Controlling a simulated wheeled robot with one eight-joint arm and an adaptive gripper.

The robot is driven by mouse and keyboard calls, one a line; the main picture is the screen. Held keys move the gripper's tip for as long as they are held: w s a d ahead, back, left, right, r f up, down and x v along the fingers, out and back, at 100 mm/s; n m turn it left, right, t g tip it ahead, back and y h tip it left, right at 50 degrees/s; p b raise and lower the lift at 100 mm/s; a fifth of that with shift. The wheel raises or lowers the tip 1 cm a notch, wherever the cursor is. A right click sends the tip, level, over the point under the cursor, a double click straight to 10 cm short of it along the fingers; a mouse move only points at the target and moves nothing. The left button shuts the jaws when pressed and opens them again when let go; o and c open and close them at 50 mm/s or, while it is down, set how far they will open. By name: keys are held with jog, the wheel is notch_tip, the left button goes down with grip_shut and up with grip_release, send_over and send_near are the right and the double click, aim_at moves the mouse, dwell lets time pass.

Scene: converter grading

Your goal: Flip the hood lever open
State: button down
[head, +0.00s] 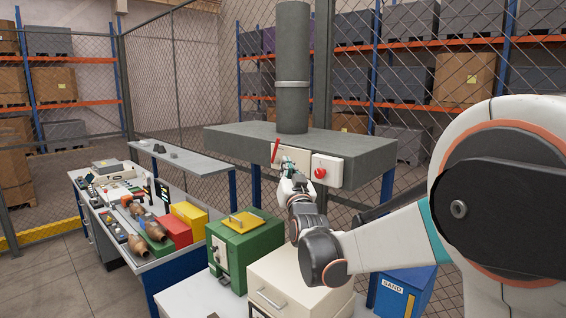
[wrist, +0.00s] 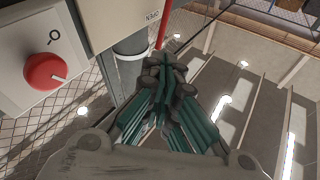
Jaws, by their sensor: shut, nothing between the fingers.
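The hood lever (head: 275,151) is a thin red bar on a pale panel at the front edge of the grey hood (head: 240,139). In the head view it stands nearly upright, tilted slightly. My gripper (head: 284,166) is just below and right of the lever, in front of the panel. In the wrist view the shut fingertips (wrist: 166,68) are close below the red lever (wrist: 162,28) and hold nothing. I cannot tell if they touch it. An "OPEN" label (wrist: 152,16) shows upside down beside the lever. The lever's pivot is hidden in the wrist view.
A box with a red knob (head: 320,172) is right of the lever panel and also shows in the wrist view (wrist: 45,71). A grey duct (head: 292,70) rises from the hood. A green box (head: 262,245) and a cream box (head: 290,270) stand below my arm.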

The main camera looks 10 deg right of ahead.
aim_at(276, 145)
jog(key=p+x, duration=0.2)
jog(key=x, duration=0.9)
jog(key=shift+w, duration=0.35)
jog(key=shift+p, duration=0.3)
jog(key=shift+w+a+r+n+g, duration=0.15)
jog(key=shift+w+r+n+g, duration=0.1)
jog(key=shift+w, duration=0.1)
jog(key=shift+w+a+r+n+g, duration=0.15)
jog(key=shift+w+a+r+g, duration=0.1)
jog(key=shift+w, duration=0.15)
jog(key=shift+r, duration=0.25)
jog(key=shift+f+b, duration=0.1)
jog(key=shift+b, duration=0.25)
